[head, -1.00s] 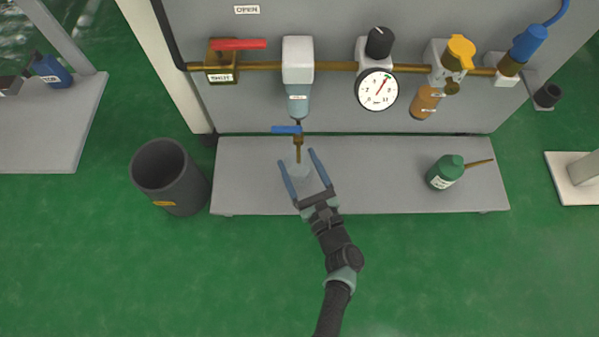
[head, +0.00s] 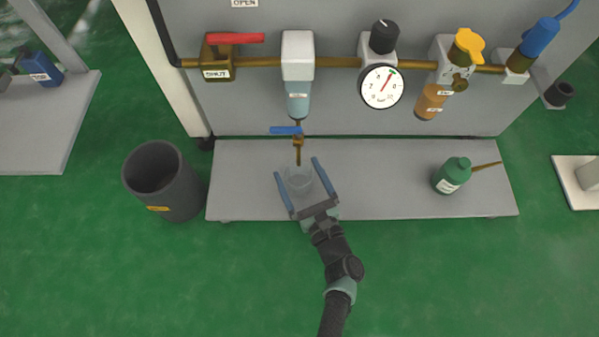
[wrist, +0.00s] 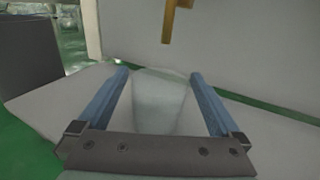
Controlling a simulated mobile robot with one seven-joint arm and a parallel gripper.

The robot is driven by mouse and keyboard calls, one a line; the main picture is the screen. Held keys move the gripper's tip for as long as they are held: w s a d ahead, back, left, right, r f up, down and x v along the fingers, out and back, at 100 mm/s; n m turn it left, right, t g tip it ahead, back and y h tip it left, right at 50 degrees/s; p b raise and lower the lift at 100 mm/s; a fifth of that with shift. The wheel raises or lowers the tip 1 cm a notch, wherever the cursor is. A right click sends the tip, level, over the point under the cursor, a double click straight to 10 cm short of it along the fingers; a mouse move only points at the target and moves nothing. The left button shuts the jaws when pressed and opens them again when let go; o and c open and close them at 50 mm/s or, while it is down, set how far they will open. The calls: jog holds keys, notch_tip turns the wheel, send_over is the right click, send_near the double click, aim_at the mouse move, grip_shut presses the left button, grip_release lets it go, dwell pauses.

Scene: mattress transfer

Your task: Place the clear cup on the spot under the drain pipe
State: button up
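The clear cup (head: 299,181) stands upright on the grey shelf (head: 385,185), just in front of and below the tip of the brass drain pipe (head: 298,155). I cannot tell whether it is exactly under the tip. My gripper (head: 297,167) is open, with one blue finger on each side of the cup. In the wrist view the cup (wrist: 160,100) sits between the fingers, with a small gap at the left finger; contact at the right one is unclear. The drain pipe (wrist: 169,22) hangs beyond and above the cup. The spot itself is not distinguishable.
A blue valve handle (head: 286,130) sits above the pipe. A green bottle (head: 452,176) with a brown spout stands at the shelf's right. A dark bin (head: 165,185) stands on the floor at left. The shelf between cup and bottle is clear.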

jog(key=shift+r, duration=0.15)
jog(key=p+v, duration=0.5)
jog(key=v, duration=0.7)
jog(key=shift+s+d, duration=0.1)
jog(key=shift+s, duration=0.05)
